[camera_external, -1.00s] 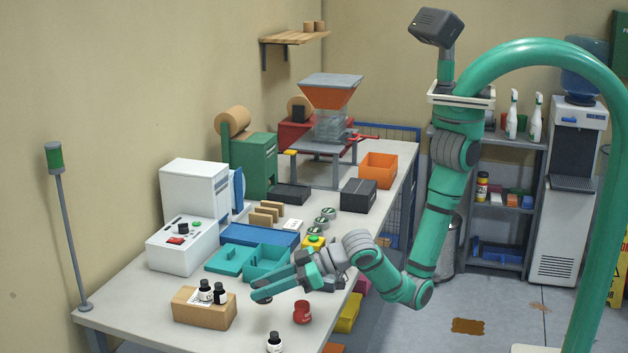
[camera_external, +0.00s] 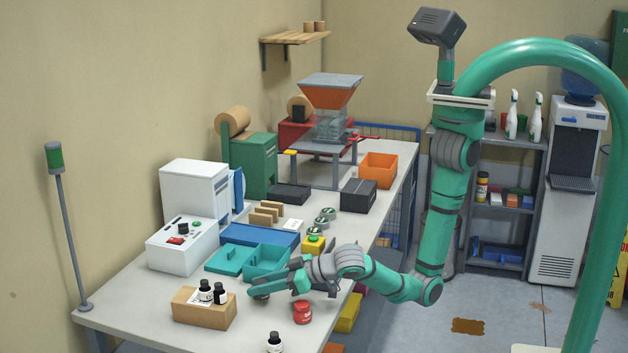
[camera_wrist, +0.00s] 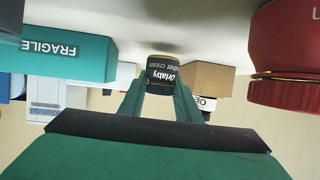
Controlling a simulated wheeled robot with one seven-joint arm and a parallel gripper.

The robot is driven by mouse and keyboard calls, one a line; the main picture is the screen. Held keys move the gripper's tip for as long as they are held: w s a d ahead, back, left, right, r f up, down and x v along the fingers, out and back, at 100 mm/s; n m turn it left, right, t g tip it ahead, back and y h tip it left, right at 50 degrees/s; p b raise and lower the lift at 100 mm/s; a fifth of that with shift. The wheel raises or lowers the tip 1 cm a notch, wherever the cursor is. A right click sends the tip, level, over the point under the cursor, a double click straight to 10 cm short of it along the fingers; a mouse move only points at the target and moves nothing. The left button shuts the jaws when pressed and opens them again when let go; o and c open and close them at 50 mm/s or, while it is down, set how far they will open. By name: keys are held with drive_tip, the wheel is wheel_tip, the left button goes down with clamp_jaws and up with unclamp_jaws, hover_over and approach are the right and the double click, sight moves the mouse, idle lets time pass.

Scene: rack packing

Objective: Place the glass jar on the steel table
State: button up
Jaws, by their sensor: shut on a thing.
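The glass jar (camera_wrist: 161,75) is small and dark, with a black label reading "leather cream" in part. It sits between the fingertips of my gripper (camera_wrist: 160,85) in the wrist view, which looks upside down. In the external view my gripper (camera_external: 262,289) is low over the near part of the table, between the cardboard box and the red jar. The jar there is mostly hidden by the fingers. The pale grey steel table (camera_external: 150,290) runs along the wall. I cannot tell whether the jar touches its top.
A red jar (camera_external: 303,312) stands close to the gripper. A cardboard box (camera_external: 205,312) with two dark bottles is left of it. Teal bins (camera_external: 268,261) lie behind. A dark bottle (camera_external: 274,342) stands at the near edge. Bare tabletop lies left of the box.

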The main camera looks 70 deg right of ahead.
drive_tip(key=shift+f, duration=0.75)
drive_tip(key=o, duration=1.2)
drive_tip(key=v, duration=1.1)
drive_tip(key=shift+o, duration=0.7)
drive_tip(key=shift+s+d+r, duration=0.1)
drive_tip(key=shift+s+r, duration=0.1)
drive_tip(key=shift+s, duration=0.3)
